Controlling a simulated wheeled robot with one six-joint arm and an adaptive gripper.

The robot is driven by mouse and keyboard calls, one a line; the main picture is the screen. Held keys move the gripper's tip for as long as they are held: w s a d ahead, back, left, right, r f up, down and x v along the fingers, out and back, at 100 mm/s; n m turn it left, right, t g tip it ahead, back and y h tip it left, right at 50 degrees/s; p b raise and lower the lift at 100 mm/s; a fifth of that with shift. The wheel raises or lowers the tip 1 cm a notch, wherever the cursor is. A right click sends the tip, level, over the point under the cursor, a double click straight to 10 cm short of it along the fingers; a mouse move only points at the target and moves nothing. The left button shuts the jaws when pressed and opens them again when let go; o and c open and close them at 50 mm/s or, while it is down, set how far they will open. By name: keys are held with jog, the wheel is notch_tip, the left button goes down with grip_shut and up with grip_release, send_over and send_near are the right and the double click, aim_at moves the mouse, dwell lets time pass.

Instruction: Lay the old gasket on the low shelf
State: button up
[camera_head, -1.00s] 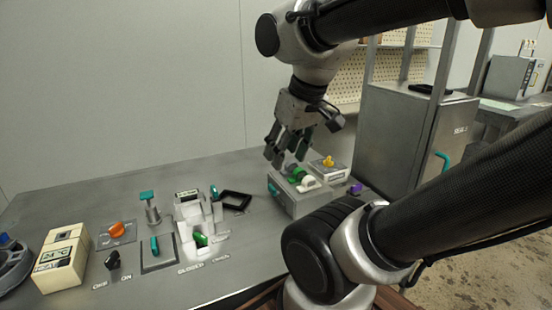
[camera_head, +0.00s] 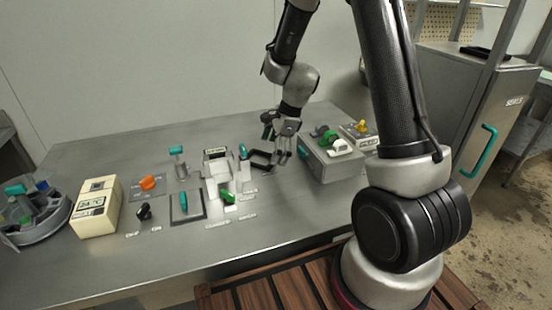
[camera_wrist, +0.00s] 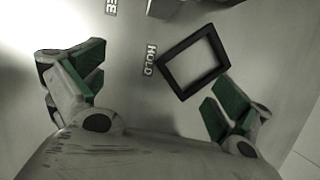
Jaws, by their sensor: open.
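A flat black square frame (camera_head: 262,160), which looks like a gasket, lies on the grey table. I cannot tell whether it is the old one. In the wrist view the frame (camera_wrist: 194,62) lies beside the HOLD label, between and beyond my spread fingers. My gripper (camera_head: 275,150) points down, open and empty, at the frame, partly covering it in the head view. The green-padded gripper (camera_wrist: 158,92) shows apart from the frame in the wrist view. I cannot make out a low shelf.
A grey box (camera_head: 330,165) with coloured knobs stands right of my gripper. A white fixture (camera_head: 220,178) with green levers stands to the left, beyond it a cream display box (camera_head: 97,207). A SEALS cabinet (camera_head: 480,110) with a teal handle stands right, something black (camera_head: 486,53) on top.

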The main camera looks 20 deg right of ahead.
aim_at(259, 161)
jog(key=w+m, duration=0.1)
jog(key=w+m+t, duration=0.1)
jog(key=m, duration=0.1)
jog(key=w+d+r+m, duration=0.1)
jog(key=w+m, duration=0.1)
jog(key=shift+r+t, duration=0.1)
jog(key=shift+t, duration=0.3)
jog(key=m, duration=0.2)
jog(key=shift+w+d+m, duration=0.15)
jog(key=shift+w+m, duration=0.1)
jog(key=shift+m, duration=0.15)
jog(key=shift+f, duration=0.3)
jog(key=x, duration=0.7)
jog(key=shift+a, duration=0.35)
jog(key=c, duration=1.1)
jog(key=shift+r, duration=0.1)
jog(key=shift+c, duration=0.3)
